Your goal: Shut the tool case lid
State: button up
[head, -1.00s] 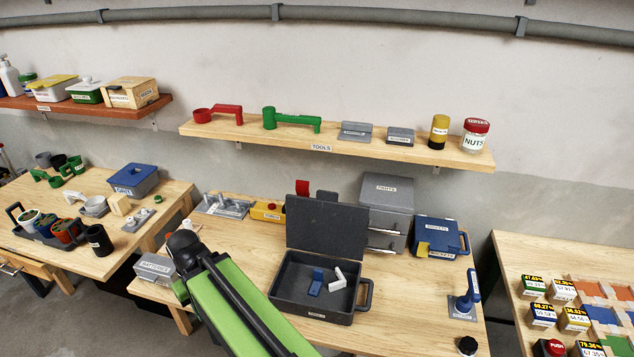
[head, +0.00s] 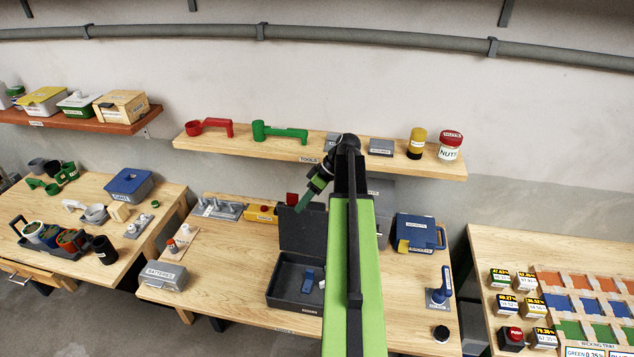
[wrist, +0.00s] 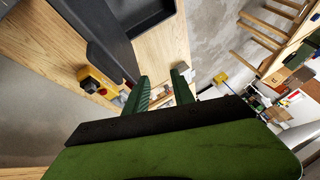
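The dark grey tool case (head: 277,293) stands on the middle workbench. Its lid (head: 297,229) is up, near vertical, at the back. A blue piece (head: 308,281) lies inside; a white piece beside it shows only partly. My arm crosses in front of the case's right side and hides its handle and the lid's right edge. My gripper (head: 305,203) is raised near the lid's top edge; whether it touches is unclear. In the wrist view the gripper (wrist: 160,92) has its green fingers apart with nothing between them. A dark panel, likely part of the case, fills that view's upper left.
A yellow box (head: 262,213) and a grey tool holder (head: 217,208) stand behind left. A blue case (head: 418,233) stands right, and a grey box is mostly hidden behind my arm. The wall shelf (head: 235,145) runs close above my gripper.

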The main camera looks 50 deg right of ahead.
jog(key=s+d+r+n+t+p, duration=0.1)
jog(key=s+d+r+t, duration=0.1)
jog(key=s+d+r, duration=0.4)
jog(key=s+d+r+n+t+p, duration=0.1)
jog(key=s+d+r+p, duration=0.15)
jog(key=d, duration=0.55)
jog(key=b+x, duration=0.4)
jog(key=x, duration=0.1)
jog(key=b+x, duration=0.4)
jog(key=x, duration=0.2)
jog(key=b+x, duration=0.4)
jog(key=x, duration=0.1)
jog(key=shift+s+a+f, duration=0.1)
jog(key=shift+s+f, duration=0.05)
jog(key=shift+f, duration=0.5)
jog(key=shift+w+a+f+b, duration=0.2)
jog(key=shift+w+a+b, duration=0.15)
jog(key=shift+b, duration=0.1)
jog(key=shift+d, duration=0.1)
grip_shut()
